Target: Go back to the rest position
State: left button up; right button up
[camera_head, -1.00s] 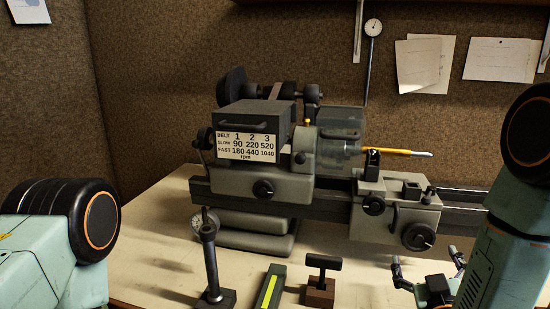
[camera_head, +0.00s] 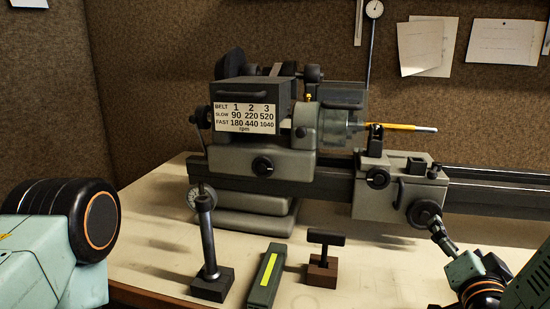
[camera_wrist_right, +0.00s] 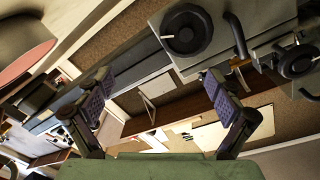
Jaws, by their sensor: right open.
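My right gripper (camera_wrist_right: 158,95) is open and empty in the right wrist view, its two purple-padded fingers wide apart. In the head view its arm comes in at the lower right. One dark finger (camera_head: 442,240) points up and left, by the handwheel (camera_head: 425,213) of the lathe carriage in the picture; I cannot tell whether they touch. My left arm (camera_head: 50,240) shows at the left edge of the head view, but its gripper is out of frame.
The grey lathe (camera_head: 265,160) spans the bench (camera_head: 155,225), with a yellow-handled rod (camera_head: 400,127) at its chuck. A dark post on a base (camera_head: 208,250), a green block with a yellow stripe (camera_head: 266,275) and a T-handled block (camera_head: 322,270) stand in front.

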jog(key=shift+w+d+f+m+t+y+b, duration=0.1)
jog(key=shift+m+y+b, duration=0.1)
jog(key=shift+m+b, duration=1.4)
jog(key=shift+w+d+f+m+t+y+b, duration=0.15)
jog(key=shift+m+b, duration=0.4)
jog(key=shift+m, duration=2)
jog(key=shift+d+r+m+t+y+b, duration=0.1)
jog(key=shift+m+y+b, duration=0.15)
jog(key=shift+m+b, duration=1.35)
jog(key=shift+m+p, duration=0.35)
jog(key=shift+p, duration=0.15)
